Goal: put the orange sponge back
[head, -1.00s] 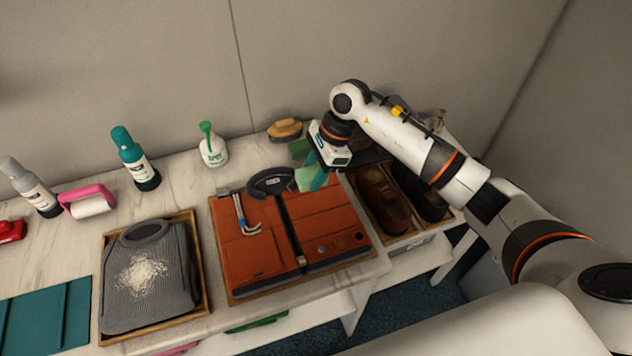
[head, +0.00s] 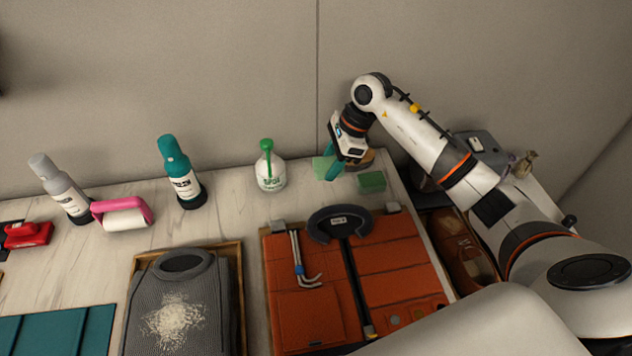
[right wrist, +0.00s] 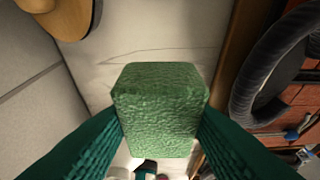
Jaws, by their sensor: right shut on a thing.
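No orange sponge is visible; the sponges I see are green. My right gripper (head: 333,172) has teal fingers and is shut on a green sponge (head: 322,167) near the rear of the marble table. In the right wrist view this green sponge (right wrist: 160,112) is squeezed between both fingers. A second green sponge (head: 372,182) lies on the table just right of the gripper, behind the orange-brown organizer. I cannot tell the held sponge's exact height above the table. My left gripper is not in view.
A wooden brush (right wrist: 65,15) lies by the wall, partly behind my gripper. The organizer (head: 305,290) with a black hanger-like piece and a shoe tray (head: 432,225) are nearer. Bare marble (head: 225,215) lies left of the organizer.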

